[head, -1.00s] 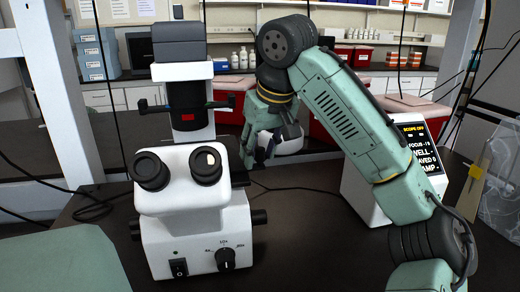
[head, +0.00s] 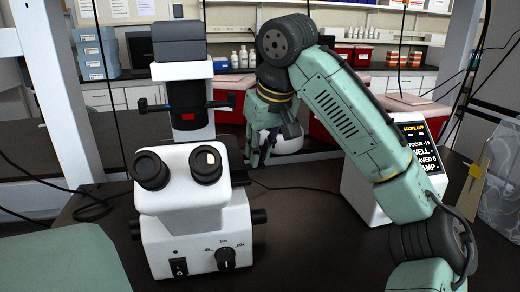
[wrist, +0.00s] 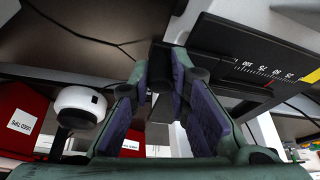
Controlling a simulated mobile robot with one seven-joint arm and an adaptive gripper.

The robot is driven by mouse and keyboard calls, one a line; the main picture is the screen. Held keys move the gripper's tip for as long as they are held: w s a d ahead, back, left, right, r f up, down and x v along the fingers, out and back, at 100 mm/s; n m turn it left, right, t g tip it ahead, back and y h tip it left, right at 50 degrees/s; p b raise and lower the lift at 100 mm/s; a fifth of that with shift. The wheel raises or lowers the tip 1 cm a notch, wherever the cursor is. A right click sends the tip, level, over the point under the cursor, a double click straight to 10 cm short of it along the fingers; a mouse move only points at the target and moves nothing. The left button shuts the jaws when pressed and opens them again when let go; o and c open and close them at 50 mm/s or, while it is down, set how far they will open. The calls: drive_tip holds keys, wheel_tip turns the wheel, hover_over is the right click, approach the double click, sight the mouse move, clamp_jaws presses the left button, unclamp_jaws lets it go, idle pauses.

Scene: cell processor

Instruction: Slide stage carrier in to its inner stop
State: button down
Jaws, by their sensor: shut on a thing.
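The microscope (head: 195,215) is white, with two eyepieces in front. Its dark stage plate (wrist: 235,45), with a white number scale, shows at the upper right of the wrist view. My gripper (wrist: 162,72) has its purple-padded fingers closed around a small dark piece (wrist: 158,55) beside that plate, which appears to be the stage carrier's tab. The fingers hide much of this piece. In the head view my gripper (head: 258,155) is to the right of the microscope's body, behind the eyepieces. The carrier's inner stop cannot be made out.
A white control box (head: 385,170) with a lit screen stands to the right. A round white device (wrist: 80,107) and red bins (wrist: 22,118) are left of my gripper in the wrist view. Cables lie on the dark table. Bare table shows between microscope and control box.

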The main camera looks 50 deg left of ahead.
sight(238, 167)
drive_tip(key=s, duration=0.1)
drive_tip(key=s+a, duration=0.1)
drive_tip(key=s, duration=0.1)
drive_tip(key=s+a, duration=0.1)
drive_tip(key=shift+s+a, duration=0.1)
drive_tip(key=shift+s, duration=0.05)
drive_tip(key=c, duration=1.5)
unclamp_jaws()
drive_tip(key=shift+s, duration=0.1)
drive_tip(key=shift+r, duration=0.5)
drive_tip(key=v, duration=1.1)
